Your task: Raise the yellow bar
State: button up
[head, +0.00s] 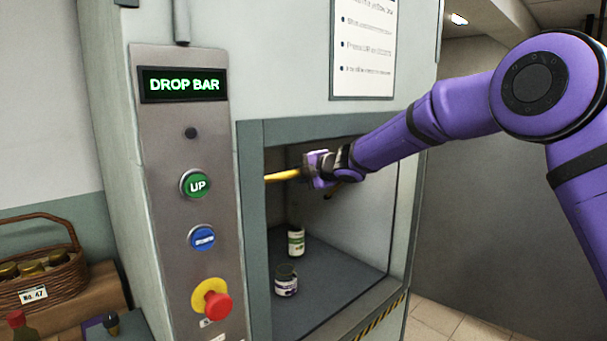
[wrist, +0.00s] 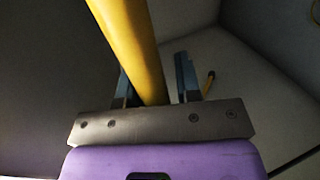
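The yellow bar (head: 283,175) runs level across the upper part of the cabinet opening in the head view. My gripper (head: 322,170) is at the bar inside the opening and hides part of it. In the wrist view the yellow bar (wrist: 140,50) runs down between my two fingers (wrist: 156,82) and partly covers the left one. The fingers stand apart, with a gap between the bar and the right finger. I cannot tell whether the bar touches the left finger. A small yellow piece (wrist: 209,84) shows beyond the right finger.
The control panel (head: 190,130) has a lit "DROP BAR" display (head: 184,84), a green UP button (head: 196,184), a blue button (head: 202,237) and a red knob (head: 217,305). A basket (head: 40,270) is at left.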

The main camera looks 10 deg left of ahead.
jog(key=shift+o, duration=1)
jog(key=shift+d, duration=0.1)
jog(key=v, duration=1)
jog(key=shift+s+d+r, duration=0.15)
jog(key=shift+s+d, duration=0.05)
jog(key=shift+s, duration=0.05)
